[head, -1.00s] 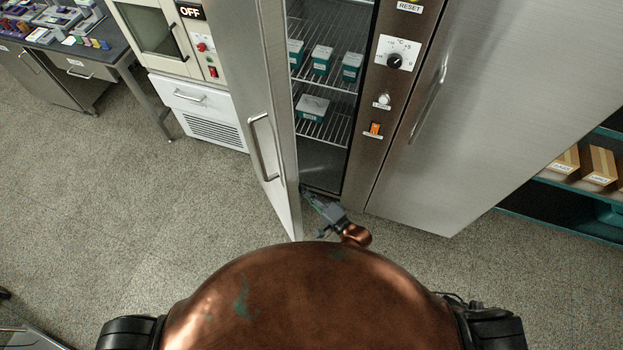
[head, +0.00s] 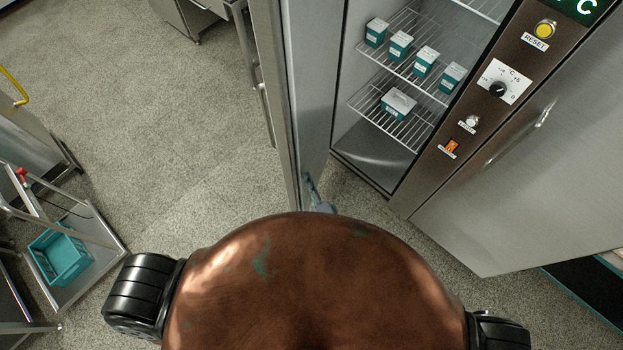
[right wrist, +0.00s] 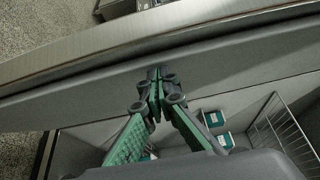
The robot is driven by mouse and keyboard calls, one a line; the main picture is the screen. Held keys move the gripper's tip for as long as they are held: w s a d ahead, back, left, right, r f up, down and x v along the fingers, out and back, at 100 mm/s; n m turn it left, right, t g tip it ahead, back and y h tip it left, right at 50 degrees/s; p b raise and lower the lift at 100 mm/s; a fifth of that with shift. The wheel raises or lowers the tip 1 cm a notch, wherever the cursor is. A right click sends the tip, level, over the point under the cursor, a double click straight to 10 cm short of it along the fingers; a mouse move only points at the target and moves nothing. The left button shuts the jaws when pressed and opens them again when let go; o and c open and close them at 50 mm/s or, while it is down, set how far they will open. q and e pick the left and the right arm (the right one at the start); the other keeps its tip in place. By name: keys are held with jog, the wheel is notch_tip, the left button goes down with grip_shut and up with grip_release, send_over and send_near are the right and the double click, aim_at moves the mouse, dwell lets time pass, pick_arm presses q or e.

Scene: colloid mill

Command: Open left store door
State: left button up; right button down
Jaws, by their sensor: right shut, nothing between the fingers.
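The left store door (head: 290,90) stands open in the head view, swung out from the cabinet and seen nearly edge-on. Its bar handle (head: 258,85) is on the outer face, to the left. My right gripper (head: 313,190) is at the inner side of the door near its lower free edge, mostly hidden behind my body. In the right wrist view the gripper (right wrist: 159,78) is shut and empty, its fingertips at the door's inner face (right wrist: 215,55). Whether they touch is hard to tell. My left gripper is not in view.
The open compartment holds wire shelves (head: 385,112) with several teal-and-white boxes (head: 400,44). The right store door (head: 530,150) is closed, beside a control panel (head: 490,95). A trolley with a teal crate (head: 60,256) stands at the left. The floor between is clear.

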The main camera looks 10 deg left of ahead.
dwell(0.4)
jog(key=s+a+v, duration=0.1)
jog(key=v, duration=1)
jog(key=n+g+y+b, duration=0.75)
jog(key=n+g, duration=0.35)
jog(key=n, duration=1.6)
send_near(296, 162)
jog(key=shift+g+y, duration=0.25)
jog(key=shift+g, duration=0.15)
jog(key=a, duration=0.3)
jog(key=w+a, duration=0.1)
jog(key=a, duration=0.2)
jog(key=w+a, duration=0.1)
jog(key=a, duration=0.2)
jog(key=shift+f, duration=0.15)
